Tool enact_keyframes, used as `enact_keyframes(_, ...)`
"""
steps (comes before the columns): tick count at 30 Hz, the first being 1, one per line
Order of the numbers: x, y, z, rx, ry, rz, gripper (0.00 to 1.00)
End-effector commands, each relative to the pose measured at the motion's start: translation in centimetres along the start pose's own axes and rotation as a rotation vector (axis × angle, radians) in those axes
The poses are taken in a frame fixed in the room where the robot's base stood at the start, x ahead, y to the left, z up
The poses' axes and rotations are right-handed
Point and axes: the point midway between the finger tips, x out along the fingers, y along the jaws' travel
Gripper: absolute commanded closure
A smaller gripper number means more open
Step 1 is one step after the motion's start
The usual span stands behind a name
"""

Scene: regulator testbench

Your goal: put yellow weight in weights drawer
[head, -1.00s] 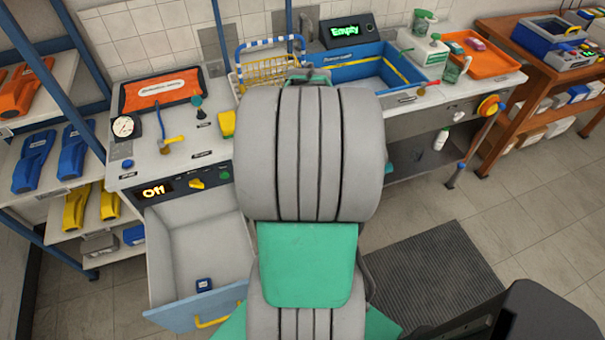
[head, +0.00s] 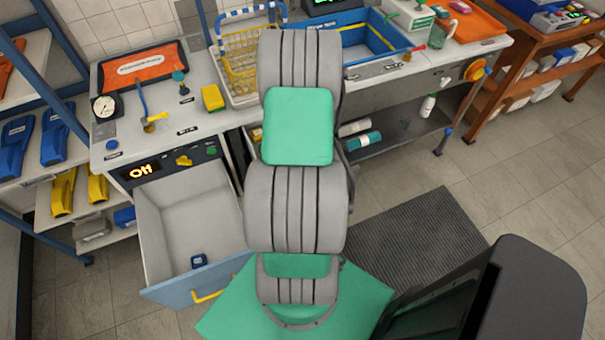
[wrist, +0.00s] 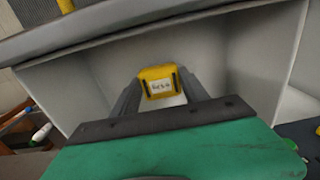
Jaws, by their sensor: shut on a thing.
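The yellow weight (wrist: 160,73) has a pale label with dark writing. In the wrist view it sits between the fingertips of my gripper (wrist: 161,88), which is shut on it. Grey walls of an open space show around and behind it. In the head view my arm hides the gripper. The open drawer (head: 166,218) at the lower left has a pale interior, a blue front and a yellow handle. A small dark blue block (head: 199,260) lies on its floor near the front.
The counter above the drawer holds a gauge (head: 105,107), an orange tray (head: 143,68) and a yellow-green sponge (head: 213,98). A wire basket (head: 240,70) and blue sink (head: 385,52) are farther right. A dark mat (head: 415,235) lies on the floor.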

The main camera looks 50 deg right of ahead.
Motion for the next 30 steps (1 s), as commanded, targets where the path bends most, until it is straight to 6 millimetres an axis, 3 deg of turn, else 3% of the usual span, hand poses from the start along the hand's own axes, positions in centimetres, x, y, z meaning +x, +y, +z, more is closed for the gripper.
enact_keyframes(4,1.9,0.0,-0.1,0.000,0.000,0.000,1.00)
enact_keyframes(14,2.4,0.0,-0.1,0.000,0.001,0.001,1.00)
enact_keyframes(15,2.4,0.0,0.0,0.000,0.000,0.000,0.46)
enact_keyframes(22,2.4,0.0,0.0,0.001,0.000,0.000,0.27)
enact_keyframes(30,2.2,0.0,0.0,0.001,0.000,0.000,0.26)
